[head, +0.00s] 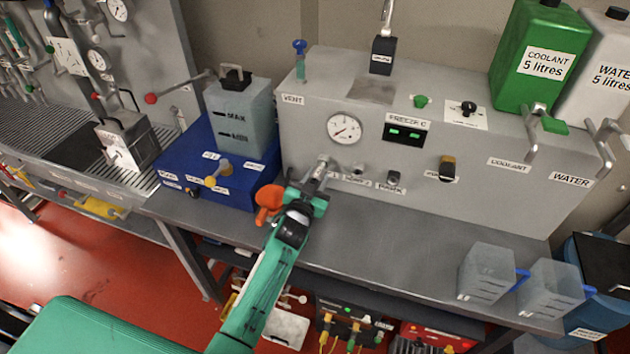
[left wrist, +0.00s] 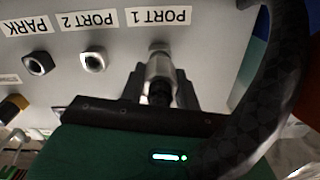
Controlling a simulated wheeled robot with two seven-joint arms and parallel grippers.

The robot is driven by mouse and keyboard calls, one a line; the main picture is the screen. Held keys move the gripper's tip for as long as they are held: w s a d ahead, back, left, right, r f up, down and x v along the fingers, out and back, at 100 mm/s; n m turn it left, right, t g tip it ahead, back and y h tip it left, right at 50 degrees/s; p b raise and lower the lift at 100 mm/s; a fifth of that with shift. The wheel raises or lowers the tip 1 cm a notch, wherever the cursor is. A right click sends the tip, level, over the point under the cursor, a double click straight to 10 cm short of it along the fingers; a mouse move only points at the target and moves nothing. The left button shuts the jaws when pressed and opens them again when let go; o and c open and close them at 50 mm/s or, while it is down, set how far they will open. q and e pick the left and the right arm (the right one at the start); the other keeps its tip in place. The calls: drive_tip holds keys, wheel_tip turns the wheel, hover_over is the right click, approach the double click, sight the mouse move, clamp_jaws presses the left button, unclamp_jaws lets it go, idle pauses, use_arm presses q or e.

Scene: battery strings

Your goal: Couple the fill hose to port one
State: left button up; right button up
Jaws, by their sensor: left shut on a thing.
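My left gripper (head: 318,182) is at the front of the grey machine (head: 300,125), at the left end of its row of ports. In the left wrist view, which is upside down, the gripper (left wrist: 161,92) is shut on the metal fitting of the fill hose (left wrist: 160,66). The fitting points at the panel in line with the PORT 1 label (left wrist: 160,16). Port one itself is hidden behind the fitting, so I cannot tell whether it is fully seated. A thick black hose (left wrist: 262,85) curves past the gripper. Port two (left wrist: 94,61) is empty. My right gripper is not in view.
An orange part (head: 268,202) is close beside my left gripper. A blue box (head: 222,160) with a grey tank (head: 240,112) stands left of the machine. Two clear jugs (head: 486,272) stand at the bench's right end. The bench front (head: 375,235) is clear between.

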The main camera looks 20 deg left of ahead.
use_arm(q)
drive_tip(key=shift+w, duration=0.65)
drive_tip(key=o, duration=1.2)
drive_tip(key=shift+c, duration=0.2)
drive_tip(key=shift+s+f+b, duration=0.15)
drive_tip(key=shift+s+b, duration=0.2)
drive_tip(key=shift+s, duration=0.2)
drive_tip(key=s+b, duration=0.3)
drive_tip(key=s, duration=0.9)
drive_tip(key=shift+s+a, duration=0.2)
drive_tip(key=shift+s, duration=0.2)
